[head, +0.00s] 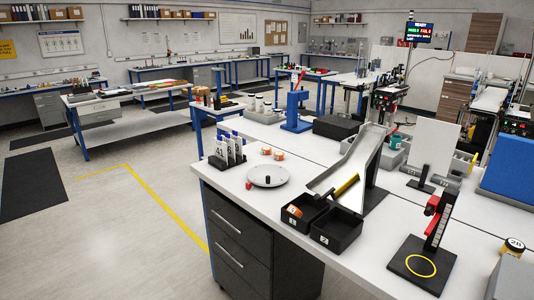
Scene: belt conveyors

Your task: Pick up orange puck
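Two small orange pucks lie on the white bench top behind the round plate: the left one (266,150) and the right one (279,155), close beside each other. Another orange piece (295,211) sits inside the left black bin (291,224), partly hidden by its wall. I cannot tell if that piece is the same kind of puck. Neither of my grippers shows in the head view.
A metal chute (347,163) slopes down towards two black bins, the right one being (336,238). A black stand (424,265) with a yellow ring stands at right.

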